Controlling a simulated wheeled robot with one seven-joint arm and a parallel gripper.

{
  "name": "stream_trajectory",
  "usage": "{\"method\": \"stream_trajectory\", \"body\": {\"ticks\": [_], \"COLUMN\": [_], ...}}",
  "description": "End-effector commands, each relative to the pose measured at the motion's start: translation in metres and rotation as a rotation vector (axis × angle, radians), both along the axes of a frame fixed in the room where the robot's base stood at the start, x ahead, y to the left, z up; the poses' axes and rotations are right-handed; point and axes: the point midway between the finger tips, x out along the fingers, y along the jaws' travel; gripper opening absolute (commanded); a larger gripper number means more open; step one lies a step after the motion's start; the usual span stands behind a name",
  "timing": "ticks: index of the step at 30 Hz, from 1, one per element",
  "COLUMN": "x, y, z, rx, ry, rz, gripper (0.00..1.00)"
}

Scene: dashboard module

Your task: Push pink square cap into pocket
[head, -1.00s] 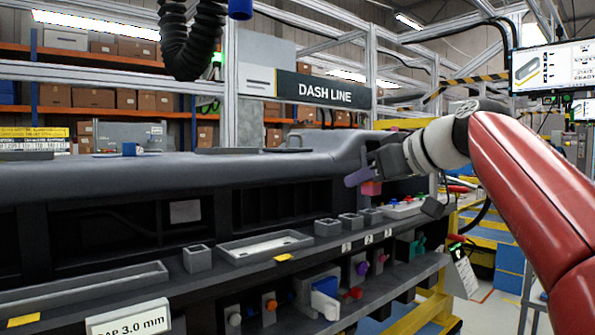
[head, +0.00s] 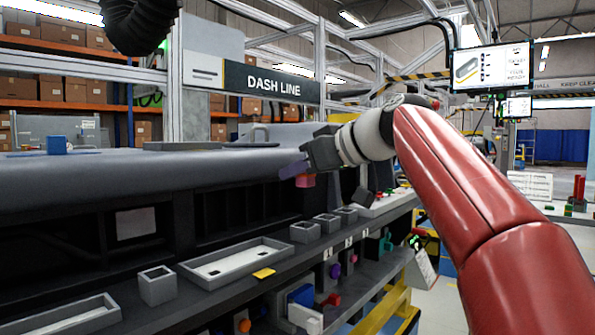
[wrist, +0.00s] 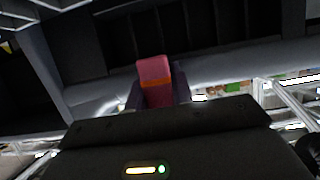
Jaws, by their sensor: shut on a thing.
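My gripper (head: 298,174) is shut on a pink square cap (head: 306,181), which hangs at the fingertips in front of the dashboard module (head: 225,165). In the wrist view the pink cap (wrist: 154,71), with an orange band along its lower part, stands between the purple fingers. The cap is apart from the dashboard's dark recessed openings as far as I can see. The wrist view also shows a ribbed dark opening (wrist: 170,35) beyond the cap. I cannot tell which opening is the cap's pocket.
A ledge below the dashboard holds a small square bin (head: 157,285), a shallow tray (head: 234,264) and several small cups (head: 305,232). A lower shelf carries coloured parts (head: 302,305). A monitor (head: 491,67) hangs at the upper right.

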Motion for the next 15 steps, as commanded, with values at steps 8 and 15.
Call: {"method": "stream_trajectory", "body": {"ticks": [8,15], "x": [0.0,0.0], "y": [0.0,0.0], "z": [-0.028,-0.051], "rx": [0.0,0.0], "ry": [0.0,0.0], "rz": [0.0,0.0], "gripper": [0.02,0.02]}}
